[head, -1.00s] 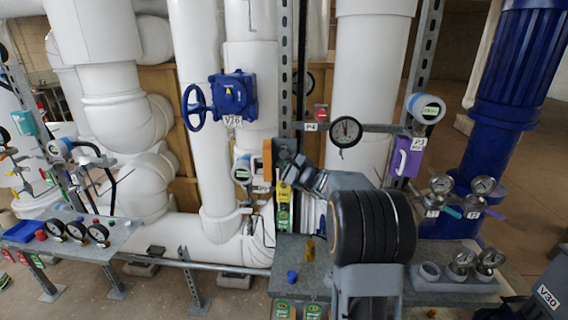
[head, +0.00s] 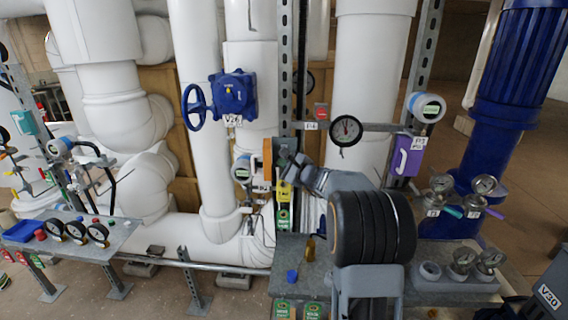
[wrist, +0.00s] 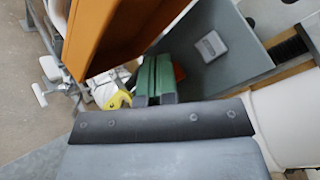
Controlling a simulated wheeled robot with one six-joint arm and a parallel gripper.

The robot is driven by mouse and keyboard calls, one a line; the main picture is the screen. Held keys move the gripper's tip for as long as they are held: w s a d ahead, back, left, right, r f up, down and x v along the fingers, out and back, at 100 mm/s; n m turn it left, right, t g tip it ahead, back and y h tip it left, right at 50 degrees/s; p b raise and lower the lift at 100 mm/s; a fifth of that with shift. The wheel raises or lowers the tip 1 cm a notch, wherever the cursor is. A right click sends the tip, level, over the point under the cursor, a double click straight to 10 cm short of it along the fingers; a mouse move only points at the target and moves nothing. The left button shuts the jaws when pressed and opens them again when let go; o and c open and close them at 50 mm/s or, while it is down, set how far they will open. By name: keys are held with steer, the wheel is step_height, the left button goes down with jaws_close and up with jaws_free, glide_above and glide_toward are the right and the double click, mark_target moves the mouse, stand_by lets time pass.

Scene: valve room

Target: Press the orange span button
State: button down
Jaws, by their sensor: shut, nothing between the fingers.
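My gripper (wrist: 155,76) shows in the wrist view as two green-faced fingers side by side, shut and empty. An orange housing (wrist: 115,32) fills the upper left of that view, close beside the fingers. A small orange-red patch (wrist: 180,72) shows just right of the fingertips, partly hidden; I cannot tell whether it is the span button. In the head view the orange housing (head: 267,158) is a narrow upright strip on the post, left of my wrist. The fingertips are too small there to judge contact, and no button face is clear.
A grey panel (wrist: 222,48) with a pale square lies behind the fingers. A steel post (head: 285,65), white pipes (head: 208,110) and a gauge (head: 346,130) stand close around the arm. A grey bench (head: 290,262) with small parts lies below.

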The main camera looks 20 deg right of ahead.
steer(key=shift+s+a+b, duration=0.35)
steer(key=shift+s+b, duration=0.15)
steer(key=shift+s, duration=0.1)
steer(key=shift+f, duration=0.1)
steer(key=shift+s+a+b, duration=0.4)
steer(key=shift+s+b, duration=0.15)
steer(key=shift+s, duration=0.15)
steer(key=shift+s+a+b, duration=0.45)
steer(key=shift+s+b, duration=0.1)
steer(key=shift+s, duration=0.2)
steer(key=shift+s+a+b, duration=0.4)
steer(key=shift+s+b, duration=0.15)
steer(key=shift+s, duration=0.15)
